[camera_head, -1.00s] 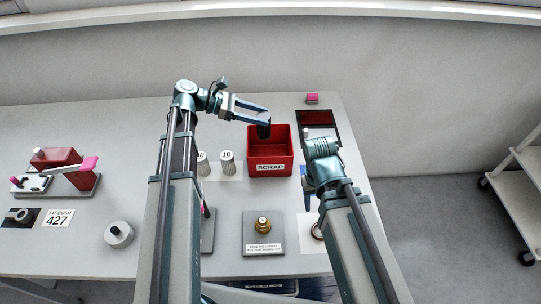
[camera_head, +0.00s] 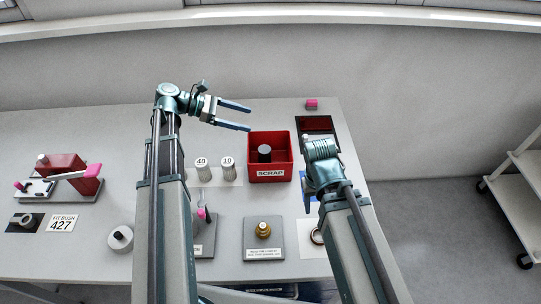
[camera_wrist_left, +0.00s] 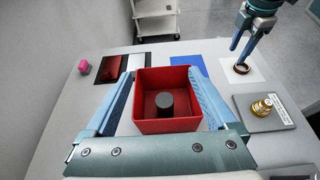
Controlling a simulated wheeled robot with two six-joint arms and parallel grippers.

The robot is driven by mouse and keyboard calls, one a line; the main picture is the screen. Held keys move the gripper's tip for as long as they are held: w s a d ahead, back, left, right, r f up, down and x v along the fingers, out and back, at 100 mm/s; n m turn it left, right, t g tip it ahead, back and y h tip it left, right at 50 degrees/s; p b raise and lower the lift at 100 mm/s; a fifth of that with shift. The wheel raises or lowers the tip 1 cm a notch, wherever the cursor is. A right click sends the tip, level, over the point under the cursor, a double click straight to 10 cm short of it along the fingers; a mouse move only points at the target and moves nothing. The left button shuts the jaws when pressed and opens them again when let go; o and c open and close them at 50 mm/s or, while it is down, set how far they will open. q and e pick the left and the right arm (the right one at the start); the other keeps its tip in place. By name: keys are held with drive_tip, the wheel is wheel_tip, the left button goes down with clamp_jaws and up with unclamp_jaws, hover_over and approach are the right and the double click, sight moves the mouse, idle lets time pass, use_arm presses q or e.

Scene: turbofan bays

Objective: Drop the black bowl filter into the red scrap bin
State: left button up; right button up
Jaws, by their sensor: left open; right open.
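The black bowl filter (camera_head: 264,152) stands inside the red scrap bin (camera_head: 270,173), near its middle. In the left wrist view the filter (camera_wrist_left: 164,103) is upright on the floor of the bin (camera_wrist_left: 167,126), apart from the walls. My left gripper (camera_head: 249,117) is open and empty, behind and to the left of the bin in the head view. In the left wrist view its fingers (camera_wrist_left: 162,88) appear on either side of the bin.
Two ribbed filters marked 40 (camera_head: 202,170) and 10 (camera_head: 228,169) stand left of the bin. A brass fitting (camera_head: 263,230) sits on a grey plate in front.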

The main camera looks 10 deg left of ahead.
use_arm(q)
drive_tip(key=p+v, duration=0.2)
drive_tip(key=v, duration=0.6)
drive_tip(key=shift+r, duration=0.1)
drive_tip(key=s+d+f+m+g+y, duration=0.25)
drive_tip(key=s+d+f+m, duration=0.2)
drive_tip(key=d, duration=0.35)
drive_tip(key=s+d+f+m+g+y, duration=0.2)
drive_tip(key=s+d+f+m+y, duration=0.15)
drive_tip(key=d+f+m, duration=0.35)
drive_tip(key=s+d+f+m+t+y, duration=0.1)
drive_tip(key=s+d+f+m+y, duration=0.1)
drive_tip(key=s+d+m+y, duration=0.3)
drive_tip(key=s+m+y, duration=0.3)
drive_tip(key=s+m, duration=0.1)
drive_tip(key=m, duration=0.3)
drive_tip(key=shift+d+m+y, duration=0.25)
drive_tip(key=shift+m+y, duration=0.05)
drive_tip(key=shift+m, duration=0.05)
